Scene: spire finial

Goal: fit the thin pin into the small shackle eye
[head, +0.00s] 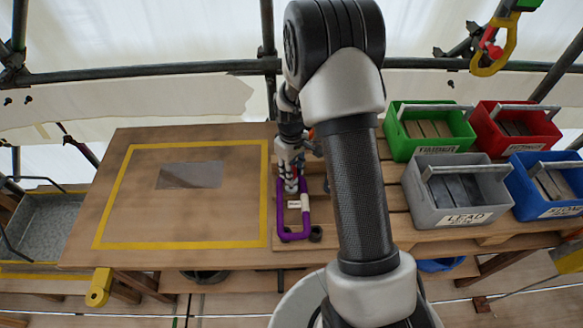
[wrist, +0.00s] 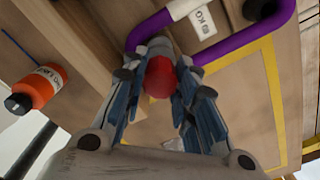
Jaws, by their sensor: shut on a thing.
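A purple shackle (head: 282,212) with a white label lies on the wooden bench, just right of the yellow-outlined area. It also shows in the wrist view (wrist: 235,48), running from the gripper's tips toward the upper right. My gripper (wrist: 158,82) is shut on a red rounded thing (wrist: 158,76), which looks like the head of the thin pin. The pin's shaft is hidden behind this head and the fingers. A grey end piece sits just beyond the red head at the shackle's end; whether the pin is inside an eye cannot be told. In the head view the gripper (head: 291,185) is above the shackle.
Green (head: 430,150), red (head: 515,145), grey LEAD (head: 475,213) and blue (head: 550,205) crates stand at the right. The yellow-outlined board (head: 200,215) is clear around a grey patch.

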